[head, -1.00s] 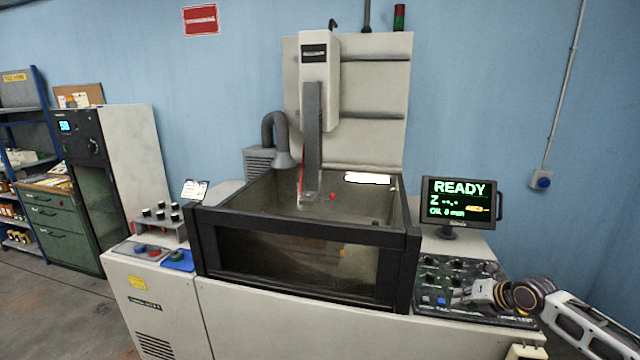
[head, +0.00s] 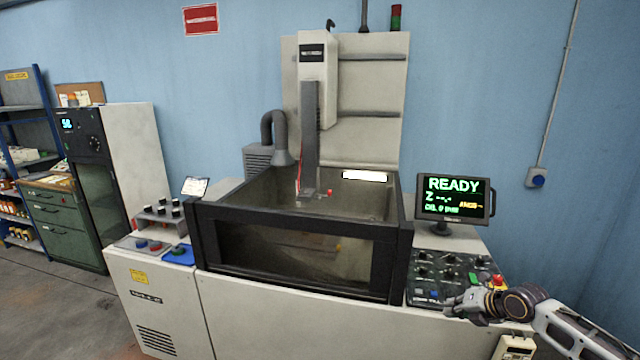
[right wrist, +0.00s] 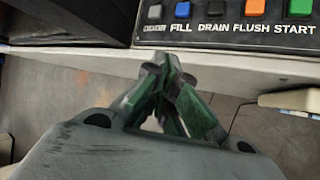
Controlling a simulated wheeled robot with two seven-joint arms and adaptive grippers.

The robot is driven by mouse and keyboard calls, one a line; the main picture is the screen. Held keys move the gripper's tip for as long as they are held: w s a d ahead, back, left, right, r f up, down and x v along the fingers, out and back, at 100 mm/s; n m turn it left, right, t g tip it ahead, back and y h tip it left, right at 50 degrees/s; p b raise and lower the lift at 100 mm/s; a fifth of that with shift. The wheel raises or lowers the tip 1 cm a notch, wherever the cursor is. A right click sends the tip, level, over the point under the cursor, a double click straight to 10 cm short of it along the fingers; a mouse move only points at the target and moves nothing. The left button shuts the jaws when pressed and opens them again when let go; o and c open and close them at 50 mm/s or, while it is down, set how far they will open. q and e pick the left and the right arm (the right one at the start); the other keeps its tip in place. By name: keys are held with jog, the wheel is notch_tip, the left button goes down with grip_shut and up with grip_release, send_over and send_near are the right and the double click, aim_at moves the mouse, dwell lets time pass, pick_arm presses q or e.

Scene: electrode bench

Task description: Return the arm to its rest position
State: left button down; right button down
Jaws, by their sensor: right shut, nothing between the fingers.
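My right gripper (head: 452,306) is at the front edge of the control panel (head: 424,284), at the right of the machine. In the right wrist view its green-lit fingers (right wrist: 170,82) are together with nothing between them. They point toward the bench edge, just below a row of buttons marked DOOR, FILL, DRAIN, FLUSH and START. My right arm (head: 570,330) comes in from the lower right. My left gripper is not in view.
A black-framed tank (head: 295,212) stands left of the panel. A monitor (head: 453,198) reading READY stands behind the panel. A red emergency knob (head: 498,281) is close to my right wrist. Floor (right wrist: 225,110) shows below the bench edge.

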jog(key=s+a+f+m+g, duration=0.1)
jog(key=s+a+f+m, duration=0.4)
jog(key=s+a, duration=0.3)
jog(key=s+a+f+m+g, duration=0.2)
jog(key=s+a+f+m, duration=0.25)
jog(key=s+a, duration=0.4)
jog(key=s+m+g+h, duration=0.1)
jog(key=s+m+h, duration=0.2)
jog(key=s+m, duration=1.45)
notch_tip(320, 180, down, 33)
jog(key=m+g, duration=0.1)
jog(key=g, duration=0.1)
jog(key=s+d+f, duration=0.2)
jog(key=s+f, duration=0.7)
jog(key=s, duration=0.2)
jog(key=s+d+f+g, duration=0.1)
jog(key=s+d+f, duration=0.1)
jog(key=s+f, duration=0.8)
jog(key=shift+s+d+f+h, duration=0.2)
jog(key=shift+s+f+h, duration=0.1)
jog(key=shift+s, duration=0.8)
